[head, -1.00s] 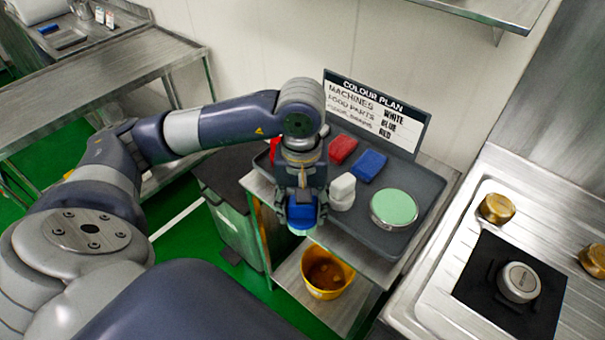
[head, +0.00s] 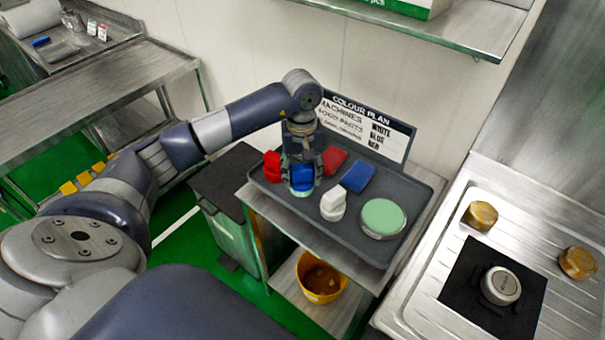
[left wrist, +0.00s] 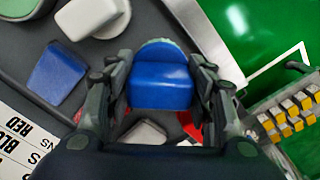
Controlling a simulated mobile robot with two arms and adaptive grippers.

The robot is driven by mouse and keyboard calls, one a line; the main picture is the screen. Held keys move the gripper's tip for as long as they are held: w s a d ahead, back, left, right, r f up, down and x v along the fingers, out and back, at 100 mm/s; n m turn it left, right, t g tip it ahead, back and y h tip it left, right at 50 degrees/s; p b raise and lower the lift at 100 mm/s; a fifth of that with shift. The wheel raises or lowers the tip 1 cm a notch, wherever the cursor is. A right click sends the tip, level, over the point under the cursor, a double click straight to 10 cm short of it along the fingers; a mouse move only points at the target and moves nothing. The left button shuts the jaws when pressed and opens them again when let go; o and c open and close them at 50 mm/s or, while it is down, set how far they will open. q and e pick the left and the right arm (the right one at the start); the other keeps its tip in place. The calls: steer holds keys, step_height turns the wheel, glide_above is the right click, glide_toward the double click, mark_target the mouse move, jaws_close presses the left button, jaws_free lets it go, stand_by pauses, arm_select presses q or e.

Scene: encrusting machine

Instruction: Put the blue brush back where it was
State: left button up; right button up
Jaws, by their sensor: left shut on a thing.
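My left gripper (head: 301,180) is shut on the blue brush (head: 302,174), gripping it from above over the left front part of the grey tray (head: 400,170). In the left wrist view the blue brush (left wrist: 160,82) sits between the two fingers (left wrist: 160,100), with pale green bristles at its far edge. I cannot tell whether it touches the tray. A red brush (head: 272,166) is just left of it, and a white brush (head: 333,203) is to its right. My right gripper is not in view.
The tray also holds a red pad (head: 335,157), a blue pad (head: 357,177) and a round green-topped tin (head: 382,217). The colour plan sign (head: 366,125) stands at the back. A yellow bucket (head: 321,277) is on the shelf below. A steel counter (head: 540,200) is right.

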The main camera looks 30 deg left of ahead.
mark_target(303, 179)
arm_select(q)
steer(key=shift+w+a+p, duration=0.25)
steer(key=shift+w+p, duration=0.1)
steer(key=shift+w, duration=0.3)
step_height(303, 179, down, 3)
steer(key=shift+f+p, duration=0.15)
steer(key=shift+p, duration=0.7)
steer(key=shift+f, duration=0.15)
steer(key=shift+f, duration=0.1)
steer(key=shift+f+b, duration=0.1)
steer(key=shift+b, duration=0.25)
steer(key=o, duration=1)
